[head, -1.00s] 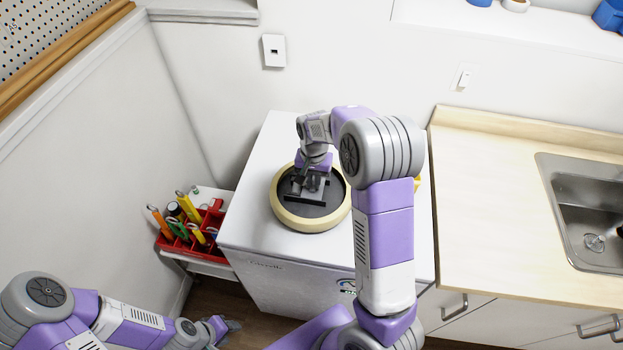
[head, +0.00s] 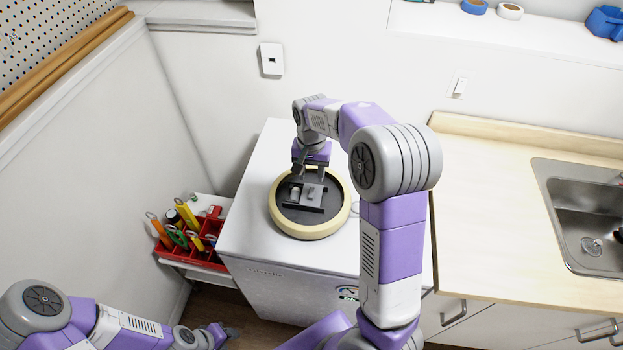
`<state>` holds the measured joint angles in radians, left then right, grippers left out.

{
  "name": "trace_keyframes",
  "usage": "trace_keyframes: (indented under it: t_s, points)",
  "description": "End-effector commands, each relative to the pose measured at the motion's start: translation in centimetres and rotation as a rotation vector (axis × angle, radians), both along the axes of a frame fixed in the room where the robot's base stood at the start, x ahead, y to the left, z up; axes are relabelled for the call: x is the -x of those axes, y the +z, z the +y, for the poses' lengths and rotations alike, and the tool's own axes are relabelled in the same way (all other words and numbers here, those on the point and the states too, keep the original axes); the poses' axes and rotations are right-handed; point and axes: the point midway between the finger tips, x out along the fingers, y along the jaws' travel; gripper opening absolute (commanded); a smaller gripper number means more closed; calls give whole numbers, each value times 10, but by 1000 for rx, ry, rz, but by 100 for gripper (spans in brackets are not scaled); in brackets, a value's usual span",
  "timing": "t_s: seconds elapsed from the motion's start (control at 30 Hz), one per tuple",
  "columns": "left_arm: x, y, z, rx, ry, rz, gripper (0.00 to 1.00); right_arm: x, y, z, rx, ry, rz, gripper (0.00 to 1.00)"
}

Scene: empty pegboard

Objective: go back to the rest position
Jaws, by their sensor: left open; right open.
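My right gripper (head: 309,170) is open above the far part of a round black tray with a cream rim (head: 281,220), which stands on a white cabinet. A small grey and black piece (head: 307,196) lies in the tray, just below and in front of the gripper, and the fingers appear apart from it. My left gripper (head: 228,333) is low at the bottom left, near the floor, open and empty. The rest position itself is not marked in view.
A red caddy (head: 176,252) with several tools stands left of the white cabinet (head: 245,235). A wooden counter (head: 485,215) with a sink (head: 590,215) is at right. A pegboard (head: 50,30) is at the upper left. The counter left of the sink is clear.

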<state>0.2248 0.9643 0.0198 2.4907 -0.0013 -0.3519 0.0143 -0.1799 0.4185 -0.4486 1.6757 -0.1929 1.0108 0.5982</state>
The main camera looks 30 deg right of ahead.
Motion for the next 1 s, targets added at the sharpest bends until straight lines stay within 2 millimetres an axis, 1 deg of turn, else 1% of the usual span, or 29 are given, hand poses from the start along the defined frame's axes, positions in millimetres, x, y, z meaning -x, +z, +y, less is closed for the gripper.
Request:
trace_keyframes:
  t_s: [0.1,0.63,0.73,0.9,1.0]
  points:
    - [0,1,0,0,0,0,43,0,6,0,0,0,0,43]
    - [0,2,0,0,0,0,43,0,8,0,-1,1,1,43]
    - [0,14,0,0,0,0,43,0,20,0,-1,1,1,43]
    - [0,49,0,0,0,0,43,0,54,0,0,1,0,43]
    - [0,64,0,0,0,0,43,0,69,0,0,1,0,43]
